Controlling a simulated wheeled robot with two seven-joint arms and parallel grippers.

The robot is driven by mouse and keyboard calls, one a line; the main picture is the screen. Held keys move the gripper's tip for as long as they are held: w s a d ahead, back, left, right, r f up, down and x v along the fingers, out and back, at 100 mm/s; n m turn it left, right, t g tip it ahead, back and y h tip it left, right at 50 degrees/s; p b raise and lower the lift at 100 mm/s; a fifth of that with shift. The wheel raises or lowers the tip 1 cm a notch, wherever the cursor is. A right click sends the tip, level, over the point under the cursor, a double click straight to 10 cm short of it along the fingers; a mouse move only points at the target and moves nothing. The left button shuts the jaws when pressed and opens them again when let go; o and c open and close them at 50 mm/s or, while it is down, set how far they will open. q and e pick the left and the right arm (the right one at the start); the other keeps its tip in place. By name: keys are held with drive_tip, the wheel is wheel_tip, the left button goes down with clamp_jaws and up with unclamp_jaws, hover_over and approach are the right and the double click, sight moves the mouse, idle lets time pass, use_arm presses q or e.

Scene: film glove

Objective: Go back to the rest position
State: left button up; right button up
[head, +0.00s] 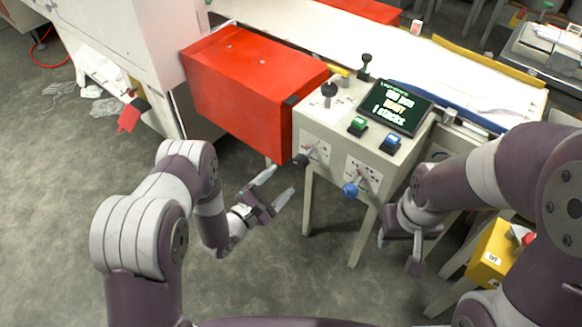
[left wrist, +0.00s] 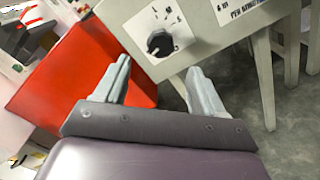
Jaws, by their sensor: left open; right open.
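My left gripper (head: 273,186) is open and empty in front of the control stand, below the red box. In the left wrist view its two fingers (left wrist: 160,85) are spread with nothing between them. My right gripper (head: 402,250) hangs at the front right of the stand, with its fingers pointing down and partly seen. The control stand (head: 330,125) carries a black knob (head: 300,159) and a blue-tipped lever (head: 350,189) on its front. The black knob also shows in the left wrist view (left wrist: 158,43), beyond the fingertips and apart from them.
The red box (head: 250,85) adjoins the stand on the left. The stand's top has a screen (head: 395,105), a green button (head: 358,125) and a blue button (head: 390,142). A yellow box (head: 492,255) stands low at right. Grey floor (head: 260,270) is clear in front.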

use_arm(q)
drive_tip(key=shift+s+a, duration=0.3)
drive_tip(key=shift+s, duration=0.1)
